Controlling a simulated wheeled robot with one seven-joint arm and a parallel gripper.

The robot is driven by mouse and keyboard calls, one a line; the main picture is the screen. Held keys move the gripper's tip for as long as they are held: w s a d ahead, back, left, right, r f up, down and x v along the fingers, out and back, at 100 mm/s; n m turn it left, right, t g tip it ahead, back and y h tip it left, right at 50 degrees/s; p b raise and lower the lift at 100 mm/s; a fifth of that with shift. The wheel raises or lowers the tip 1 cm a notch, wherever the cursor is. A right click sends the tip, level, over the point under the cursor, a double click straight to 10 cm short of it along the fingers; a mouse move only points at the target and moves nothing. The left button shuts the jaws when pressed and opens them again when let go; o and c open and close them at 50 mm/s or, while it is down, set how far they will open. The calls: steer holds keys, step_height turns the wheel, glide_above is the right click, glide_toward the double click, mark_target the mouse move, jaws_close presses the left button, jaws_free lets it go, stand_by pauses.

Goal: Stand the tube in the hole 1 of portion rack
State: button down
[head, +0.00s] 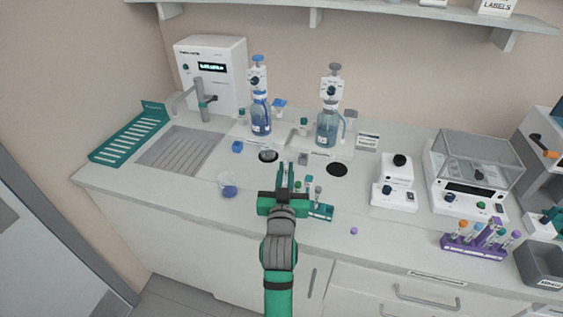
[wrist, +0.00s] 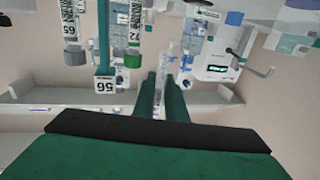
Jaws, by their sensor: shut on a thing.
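My gripper (head: 285,178) stands above the counter, partly in front of a small teal rack (head: 322,212) that holds a few capped tubes. The fingers (wrist: 162,95) are close together in the wrist view, shut on a narrow clear tube (wrist: 162,72). That tube is hard to make out in the head view. The wrist view looks upside down and shows labelled tubes, one with a green cap (wrist: 132,61) and one with a grey cap (wrist: 74,57), left of the fingers. The rack's hole numbers cannot be read, and my gripper hides part of the rack.
A purple rack (head: 470,250) with several tubes stands at the right. A beaker with blue contents (head: 228,188) is left of my gripper. Two dispenser bottles (head: 260,115) (head: 328,125) stand behind. A small purple item (head: 354,231) lies near the front edge. A dark round opening (head: 337,170) is behind the teal rack.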

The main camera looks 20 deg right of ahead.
mark_target(285, 183)
steer(key=shift+w+f, duration=0.1)
steer(key=shift+w+a+f, duration=0.1)
steer(key=shift+f, duration=2.15)
steer(key=shift+s, duration=0.2)
steer(key=shift+f, duration=0.1)
steer(key=shift+f, duration=1.55)
